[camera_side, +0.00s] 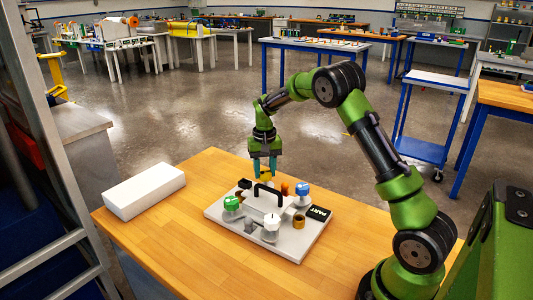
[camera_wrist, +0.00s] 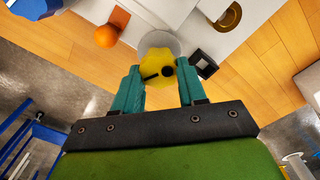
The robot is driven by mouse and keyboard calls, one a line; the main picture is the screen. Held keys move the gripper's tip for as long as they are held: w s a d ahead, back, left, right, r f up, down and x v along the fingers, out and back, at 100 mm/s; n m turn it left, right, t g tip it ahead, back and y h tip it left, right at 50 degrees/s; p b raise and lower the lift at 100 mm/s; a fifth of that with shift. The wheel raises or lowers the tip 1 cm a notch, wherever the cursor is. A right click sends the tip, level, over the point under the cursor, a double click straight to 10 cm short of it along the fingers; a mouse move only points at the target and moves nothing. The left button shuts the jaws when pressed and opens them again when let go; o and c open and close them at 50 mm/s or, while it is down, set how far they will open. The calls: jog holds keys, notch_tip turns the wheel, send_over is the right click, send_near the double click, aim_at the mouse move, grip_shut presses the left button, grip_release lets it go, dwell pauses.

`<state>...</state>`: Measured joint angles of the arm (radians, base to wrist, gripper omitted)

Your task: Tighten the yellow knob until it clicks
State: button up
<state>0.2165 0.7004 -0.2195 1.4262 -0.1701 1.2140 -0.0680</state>
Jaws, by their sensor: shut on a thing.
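The yellow knob (camera_wrist: 158,66) sits between the two teal fingers of my gripper (camera_wrist: 160,80) in the wrist view. It has a lobed edge, a dark line and a dark round spot on top, and a pale round base shows behind it. My gripper is shut on the knob. In the side view my gripper (camera_side: 264,170) points straight down at the back of the white board (camera_side: 225,222), and only a little of the yellow knob (camera_side: 265,177) shows below the fingertips.
A black handle (camera_side: 270,190) arches up close in front of the knob. A green knob (camera_side: 232,203), a blue knob (camera_side: 302,188), an orange part (camera_side: 284,189) and a black label (camera_side: 318,213) are also on the board. A white box (camera_side: 145,190) lies left on the wooden table (camera_side: 190,255); the table front is clear.

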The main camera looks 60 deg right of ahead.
aim_at(265, 171)
jog(key=shift+r, duration=0.1)
jog(key=o, duration=1.1)
jog(key=shift+c, duration=0.2)
notch_tip(265, 171, up, 17)
